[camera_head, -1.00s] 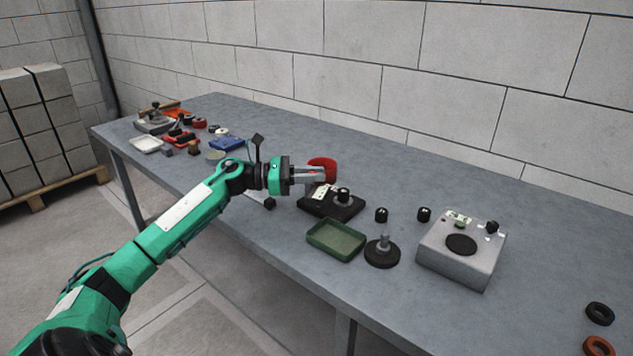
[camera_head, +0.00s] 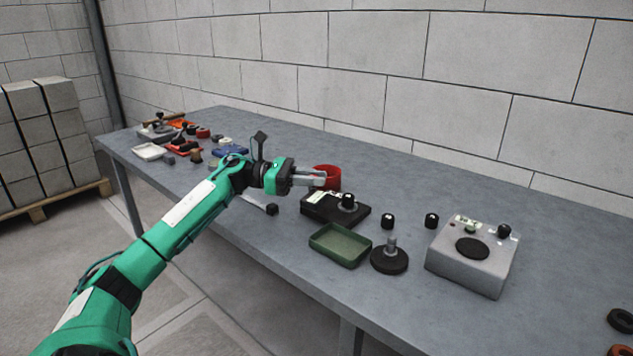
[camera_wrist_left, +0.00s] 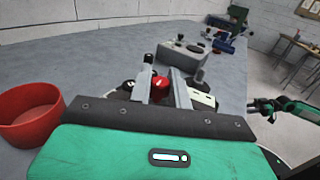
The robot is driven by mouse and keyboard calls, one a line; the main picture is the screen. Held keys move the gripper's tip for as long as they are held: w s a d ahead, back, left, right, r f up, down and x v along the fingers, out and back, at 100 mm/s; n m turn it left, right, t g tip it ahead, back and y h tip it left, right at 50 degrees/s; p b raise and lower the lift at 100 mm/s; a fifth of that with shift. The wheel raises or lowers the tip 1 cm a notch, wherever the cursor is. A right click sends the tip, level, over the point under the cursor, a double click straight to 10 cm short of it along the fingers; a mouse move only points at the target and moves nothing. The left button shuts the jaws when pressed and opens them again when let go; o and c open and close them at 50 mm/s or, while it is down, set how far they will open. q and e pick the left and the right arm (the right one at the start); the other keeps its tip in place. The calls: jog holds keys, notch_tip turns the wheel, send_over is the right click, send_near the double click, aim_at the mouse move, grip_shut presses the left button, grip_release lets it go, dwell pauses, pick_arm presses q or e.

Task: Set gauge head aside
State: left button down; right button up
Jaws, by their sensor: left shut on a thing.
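My left gripper (camera_head: 318,179) is shut, held over the back of the bench beside a red cup (camera_head: 327,170). In the left wrist view its fingers (camera_wrist_left: 163,88) close around a small red rounded piece (camera_wrist_left: 160,84), which I take to be the gauge head. The fingers hide most of it in the head view. A black block (camera_head: 320,209) with a knob lies just in front of the gripper. In the left wrist view the red cup (camera_wrist_left: 30,112) stands at the left, apart from the fingers. My right gripper (camera_wrist_left: 262,104) seems to show small at the right; its jaws are unclear.
A green tray (camera_head: 340,244), a black disc with a post (camera_head: 389,260), two small black knobs and a grey box (camera_head: 470,262) stand to the right. Several small parts crowd the bench's far left end. The bench (camera_head: 545,235) is clear behind the grey box.

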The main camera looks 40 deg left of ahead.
dwell(0.4)
pick_arm(q)
jog(key=c, duration=1.3)
grip_release()
jog(key=shift+c, duration=0.2)
jog(key=v, duration=1.4)
